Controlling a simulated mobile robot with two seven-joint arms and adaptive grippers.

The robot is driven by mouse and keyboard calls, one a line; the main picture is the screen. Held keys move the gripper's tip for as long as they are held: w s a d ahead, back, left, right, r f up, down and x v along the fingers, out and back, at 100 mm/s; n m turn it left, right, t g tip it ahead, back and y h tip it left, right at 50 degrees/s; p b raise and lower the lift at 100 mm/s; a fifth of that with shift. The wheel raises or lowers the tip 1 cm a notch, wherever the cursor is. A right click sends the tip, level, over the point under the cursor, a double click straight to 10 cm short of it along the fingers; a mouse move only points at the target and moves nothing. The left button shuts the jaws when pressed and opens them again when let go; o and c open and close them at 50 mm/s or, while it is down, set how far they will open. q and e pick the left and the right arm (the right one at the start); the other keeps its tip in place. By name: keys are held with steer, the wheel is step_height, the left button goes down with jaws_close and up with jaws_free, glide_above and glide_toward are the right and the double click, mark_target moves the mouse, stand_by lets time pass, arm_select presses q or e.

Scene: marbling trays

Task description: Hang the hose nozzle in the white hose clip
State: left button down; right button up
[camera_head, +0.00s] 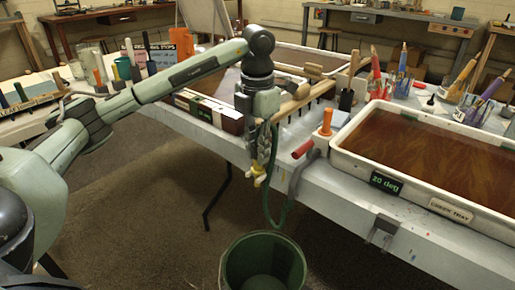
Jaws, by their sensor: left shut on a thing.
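My left gripper (264,156) points down in front of the table's front edge, at the middle of the view. It is shut on the hose nozzle, whose yellow end (259,172) shows just below the fingers; the fingers hide the rest. A green hose (269,206) hangs from there in a loop below the table edge and rises to the right. A grey curved piece (299,176) hangs over the edge to the right of the gripper, apart from it. A grey clip-like bracket (383,230) sits on the edge farther right. I cannot tell whether either is the white hose clip. My right gripper is out of view.
A green bucket (233,262) stands below the hose. A white tray (357,161) of brown liquid fills the table's right side. An orange peg (326,122) and a red-handled tool (303,149) are near the edge. Wooden rakes lie behind the gripper.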

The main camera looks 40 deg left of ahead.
arm_select(q)
steer(key=shift+f, duration=0.1)
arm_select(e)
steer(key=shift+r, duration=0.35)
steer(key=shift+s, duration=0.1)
arm_select(q)
steer(key=c, duration=1.4)
jaws_free()
steer(key=shift+o, duration=0.2)
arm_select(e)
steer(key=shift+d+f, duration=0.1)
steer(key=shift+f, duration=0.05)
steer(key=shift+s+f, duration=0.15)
arm_select(q)
step_height(320, 180, up, 12)
